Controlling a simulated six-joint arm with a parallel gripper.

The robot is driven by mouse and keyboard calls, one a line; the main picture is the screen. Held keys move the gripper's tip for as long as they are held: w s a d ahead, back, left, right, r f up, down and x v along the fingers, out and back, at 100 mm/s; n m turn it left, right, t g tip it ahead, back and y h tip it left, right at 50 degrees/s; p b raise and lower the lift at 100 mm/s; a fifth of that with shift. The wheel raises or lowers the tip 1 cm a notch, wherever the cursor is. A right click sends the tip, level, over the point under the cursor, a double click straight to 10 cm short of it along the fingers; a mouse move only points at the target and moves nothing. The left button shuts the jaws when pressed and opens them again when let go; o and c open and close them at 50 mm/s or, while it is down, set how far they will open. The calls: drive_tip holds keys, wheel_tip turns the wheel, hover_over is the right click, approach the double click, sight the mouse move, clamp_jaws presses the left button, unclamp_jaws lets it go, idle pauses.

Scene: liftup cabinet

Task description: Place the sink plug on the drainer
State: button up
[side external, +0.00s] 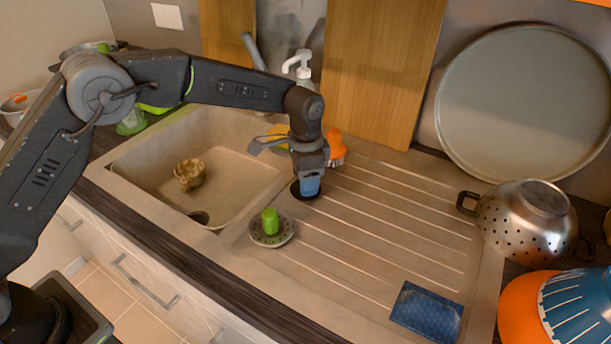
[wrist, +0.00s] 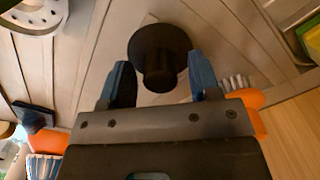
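The sink plug (wrist: 160,48) is a black disc with a black knob. In the side view the plug (side external: 304,192) lies near the left end of the pale drainer (side external: 375,235), close to the sink's right edge. My gripper (side external: 308,186) is right above it, pointing down. In the wrist view my gripper (wrist: 160,82) is open, with one blue finger on each side of the knob and gaps between fingers and knob. The fingertips partly hide the plug in the side view.
A strainer disc with a green knob (side external: 271,228) sits nearby. The sink basin (side external: 225,185) holds a brown cup (side external: 189,174). An orange brush (side external: 335,145) stands behind my gripper. A blue sponge (side external: 427,310) and colander (side external: 530,220) are right. The grooved middle is clear.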

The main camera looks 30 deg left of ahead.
drive_tip(key=shift+r, duration=0.1)
drive_tip(key=s+a+r+n+t, duration=0.1)
drive_tip(key=s+a+r, duration=0.1)
drive_tip(key=r, duration=0.7)
drive_tip(key=s+a+r+n, duration=0.1)
drive_tip(key=s+a+r, duration=0.1)
drive_tip(key=r, duration=0.7)
drive_tip(key=s+a+r+n+t, duration=0.2)
drive_tip(key=s+a+r, duration=0.3)
drive_tip(key=s, duration=0.4)
drive_tip(key=s+a+f+n+t, duration=0.1)
drive_tip(key=s+a+f+n, duration=0.1)
drive_tip(key=s, duration=0.7)
drive_tip(key=s+a+f+n+t, duration=0.1)
drive_tip(key=s+a+f+n, duration=0.2)
drive_tip(key=s, duration=0.6)
drive_tip(key=shift+s+a+f+t, duration=0.3)
drive_tip(key=shift+s+a+f, duration=0.05)
drive_tip(key=shift+a, duration=0.25)
